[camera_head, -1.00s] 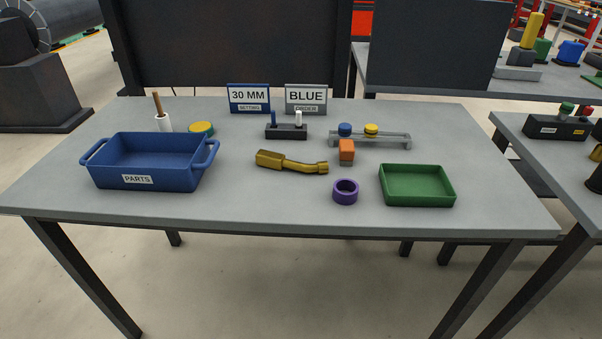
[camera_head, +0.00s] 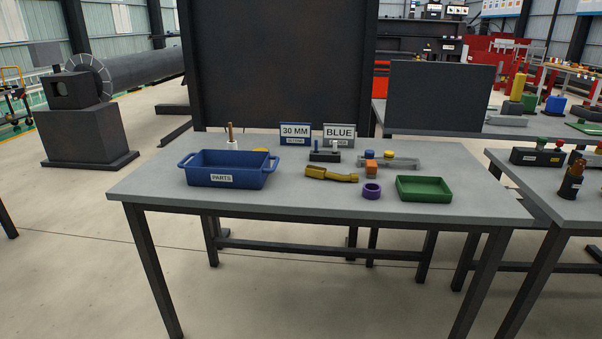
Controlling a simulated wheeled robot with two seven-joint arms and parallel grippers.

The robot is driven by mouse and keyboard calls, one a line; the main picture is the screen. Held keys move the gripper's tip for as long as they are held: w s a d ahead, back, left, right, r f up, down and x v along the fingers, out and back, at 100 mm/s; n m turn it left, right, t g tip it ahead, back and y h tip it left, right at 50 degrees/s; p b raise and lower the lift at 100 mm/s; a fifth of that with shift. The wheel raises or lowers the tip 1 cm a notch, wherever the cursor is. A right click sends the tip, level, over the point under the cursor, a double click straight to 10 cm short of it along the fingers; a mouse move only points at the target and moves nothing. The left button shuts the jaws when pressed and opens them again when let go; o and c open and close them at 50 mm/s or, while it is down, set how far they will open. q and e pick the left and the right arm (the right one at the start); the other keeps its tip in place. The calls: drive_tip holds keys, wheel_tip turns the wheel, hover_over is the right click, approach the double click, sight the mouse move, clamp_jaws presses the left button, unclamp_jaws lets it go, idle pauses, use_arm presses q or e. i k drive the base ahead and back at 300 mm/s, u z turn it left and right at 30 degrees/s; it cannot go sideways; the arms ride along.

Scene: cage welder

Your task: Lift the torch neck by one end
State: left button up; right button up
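Neither my left nor my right gripper shows in the head view.
A blue PARTS bin (camera_head: 227,169) stands left on the table. A purple ring (camera_head: 372,191), an orange block (camera_head: 371,170) and a green tray (camera_head: 424,188) are to the right. The table's front strip is clear.

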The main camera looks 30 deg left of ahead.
sight(310, 171)
drive_tip(key=u, duration=0.85)
drive_tip(key=i, duration=0.8)
drive_tip(key=u, duration=0.45)
